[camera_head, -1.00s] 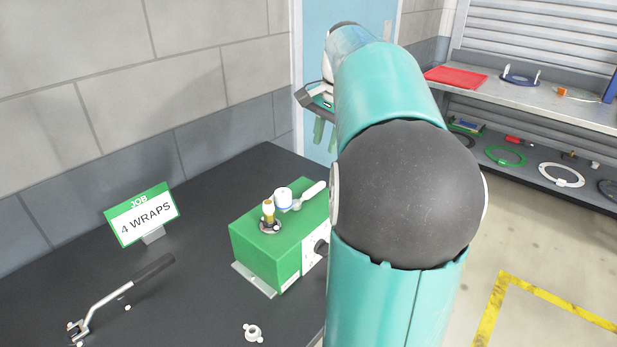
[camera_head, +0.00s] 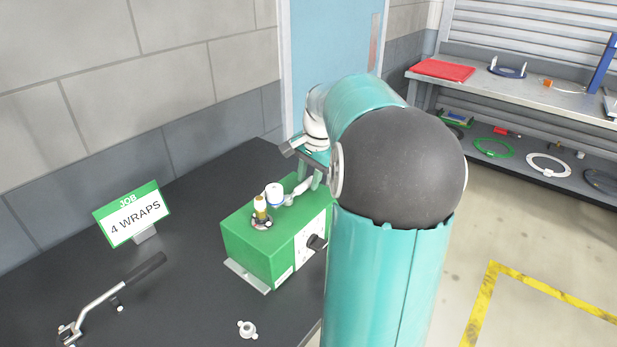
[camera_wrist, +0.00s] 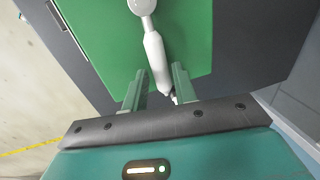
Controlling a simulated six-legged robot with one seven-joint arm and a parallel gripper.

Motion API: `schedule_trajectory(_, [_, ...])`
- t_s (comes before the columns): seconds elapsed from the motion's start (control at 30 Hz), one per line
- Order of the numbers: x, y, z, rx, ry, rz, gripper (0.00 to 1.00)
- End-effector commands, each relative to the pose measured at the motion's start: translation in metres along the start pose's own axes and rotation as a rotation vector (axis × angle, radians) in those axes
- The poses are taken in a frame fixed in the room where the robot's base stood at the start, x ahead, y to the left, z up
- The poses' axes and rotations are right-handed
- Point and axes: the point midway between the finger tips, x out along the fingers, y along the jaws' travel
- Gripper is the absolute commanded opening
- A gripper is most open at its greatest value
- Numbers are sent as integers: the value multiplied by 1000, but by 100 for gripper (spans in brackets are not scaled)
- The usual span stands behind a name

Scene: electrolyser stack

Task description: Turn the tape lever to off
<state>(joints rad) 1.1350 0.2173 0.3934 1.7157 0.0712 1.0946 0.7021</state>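The green box (camera_head: 262,245) stands on the black bench. On its top are a white-handled lever (camera_head: 300,190), a white round cap (camera_head: 274,193) and a small brass post (camera_head: 260,207). A black knob or lever (camera_head: 317,243) sits on the white plate on its side; its marks are unreadable. I cannot tell which of the two is the tape lever. My gripper (camera_wrist: 158,80) is open, its two green fingers on either side of the white handle (camera_wrist: 155,55) near its free end. I cannot tell whether they touch it. The head view partly hides my gripper behind my arm.
A "4 WRAPS" job sign (camera_head: 133,214), a black-gripped crank tool (camera_head: 115,295) and a small white fitting (camera_head: 247,329) are on the bench, left of and in front of the box. A wall runs behind. Shelves (camera_head: 510,92) with parts stand at right.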

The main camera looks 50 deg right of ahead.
Motion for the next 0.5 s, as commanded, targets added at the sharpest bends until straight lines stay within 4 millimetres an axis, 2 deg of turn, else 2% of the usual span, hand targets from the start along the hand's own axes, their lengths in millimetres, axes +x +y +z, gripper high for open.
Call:
schedule_trajectory(0.3, [4,-1,0,-1,0,0,28])
schedule_trajectory(0.43, [4,-1,0,-1,0,0,4])
schedule_trajectory(0.47, [4,-1,0,-1,0,0,0])
schedule_trajectory(0.5, [4,-1,0,-1,0,0,0])
